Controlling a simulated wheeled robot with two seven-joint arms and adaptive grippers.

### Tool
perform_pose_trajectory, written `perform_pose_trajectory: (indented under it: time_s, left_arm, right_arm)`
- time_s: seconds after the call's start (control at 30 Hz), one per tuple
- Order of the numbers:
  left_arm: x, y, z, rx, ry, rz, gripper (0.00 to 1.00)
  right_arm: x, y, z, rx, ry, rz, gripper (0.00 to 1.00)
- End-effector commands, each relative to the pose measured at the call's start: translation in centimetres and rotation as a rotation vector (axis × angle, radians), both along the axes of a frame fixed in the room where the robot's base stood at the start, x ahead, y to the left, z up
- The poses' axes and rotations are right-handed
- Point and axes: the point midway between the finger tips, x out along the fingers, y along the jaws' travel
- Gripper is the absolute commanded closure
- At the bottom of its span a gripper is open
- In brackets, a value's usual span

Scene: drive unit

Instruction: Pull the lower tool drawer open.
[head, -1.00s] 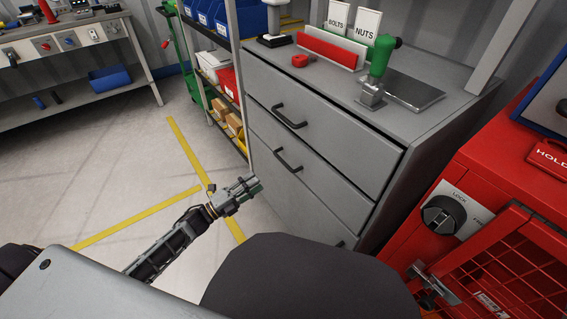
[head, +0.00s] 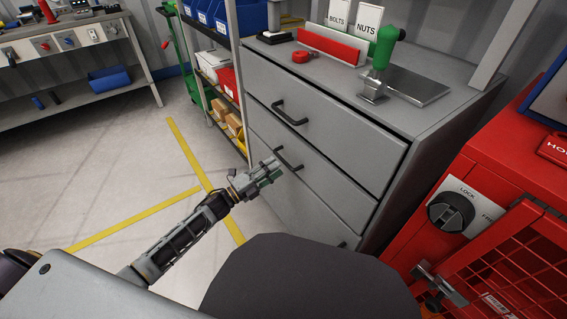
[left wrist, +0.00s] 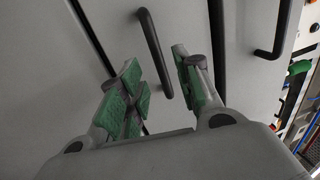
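A grey drawer cabinet (head: 322,121) has stacked drawers with black bar handles; all the fronts look shut. The top handle (head: 289,114) is clear of my gripper. My left gripper (head: 273,167) is beside the handle below it (head: 290,158), on the second drawer. In the left wrist view my left gripper (left wrist: 158,72) is open, with green-padded fingers apart. The second drawer's handle (left wrist: 152,40) lies ahead of and between the fingertips there, not gripped. The top handle (left wrist: 280,38) is to the right of the fingers. My right gripper is not in view.
A red cage-fronted cabinet (head: 480,195) is close on the right. Open floor (head: 110,165) lies to the left.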

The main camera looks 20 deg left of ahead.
Motion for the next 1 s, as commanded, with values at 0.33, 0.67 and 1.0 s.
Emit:
perform_pose_trajectory:
  time_s: [0.33,0.67,1.0]
  left_arm:
    - [2.5,-1.9,0.5,0.0,-0.001,0.0,0.66]
    - [3.8,-3.0,0.9,0.0,0.0,0.0,0.66]
    - [4.0,-3.1,1.0,0.0,0.0,0.0,0.66]
  right_arm:
    - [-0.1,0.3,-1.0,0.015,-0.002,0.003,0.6]
    - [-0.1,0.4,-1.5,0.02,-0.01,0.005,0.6]
    - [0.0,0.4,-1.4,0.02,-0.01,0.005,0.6]
